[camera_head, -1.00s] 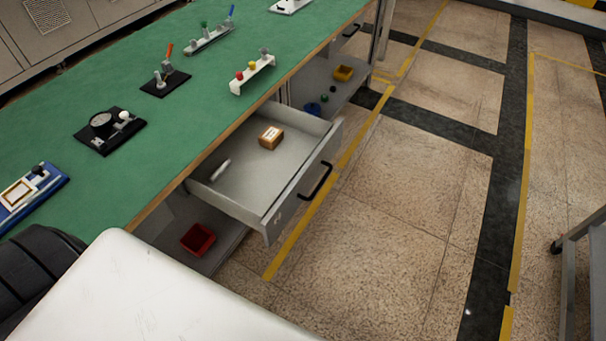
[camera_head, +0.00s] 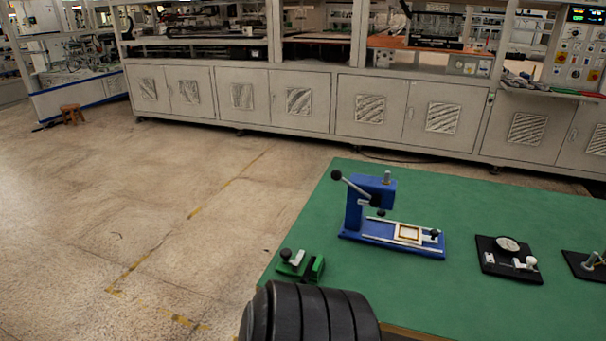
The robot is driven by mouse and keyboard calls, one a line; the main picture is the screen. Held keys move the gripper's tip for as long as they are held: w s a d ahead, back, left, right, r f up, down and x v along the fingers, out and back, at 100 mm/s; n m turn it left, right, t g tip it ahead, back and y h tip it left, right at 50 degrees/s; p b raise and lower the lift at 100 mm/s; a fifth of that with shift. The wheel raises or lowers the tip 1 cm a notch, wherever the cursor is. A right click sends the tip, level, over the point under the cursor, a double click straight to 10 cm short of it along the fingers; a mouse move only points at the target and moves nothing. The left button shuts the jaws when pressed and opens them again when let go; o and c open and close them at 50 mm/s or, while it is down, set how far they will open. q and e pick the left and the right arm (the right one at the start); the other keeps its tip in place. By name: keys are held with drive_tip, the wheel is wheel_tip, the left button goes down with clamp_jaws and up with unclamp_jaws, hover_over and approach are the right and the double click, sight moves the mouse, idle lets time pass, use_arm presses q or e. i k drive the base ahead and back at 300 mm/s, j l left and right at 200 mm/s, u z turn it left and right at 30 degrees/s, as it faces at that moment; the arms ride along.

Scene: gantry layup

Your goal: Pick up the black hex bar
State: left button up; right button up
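I cannot make out a black hex bar in this view. Neither of my grippers is in view. A black ribbed part, which looks like part of my own arm, covers the near edge of the green bench top (camera_head: 420,295) at bottom centre.
On the bench stand a blue lever press (camera_head: 366,208) with a white-framed slide, a small green clamp (camera_head: 302,265), and a black plate with a round dial (camera_head: 508,259). Another black fixture (camera_head: 589,264) is cut off at right. Grey cabinets (camera_head: 310,101) line the back.

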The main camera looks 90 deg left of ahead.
sight(307, 274)
drive_tip(key=u, duration=2.35)
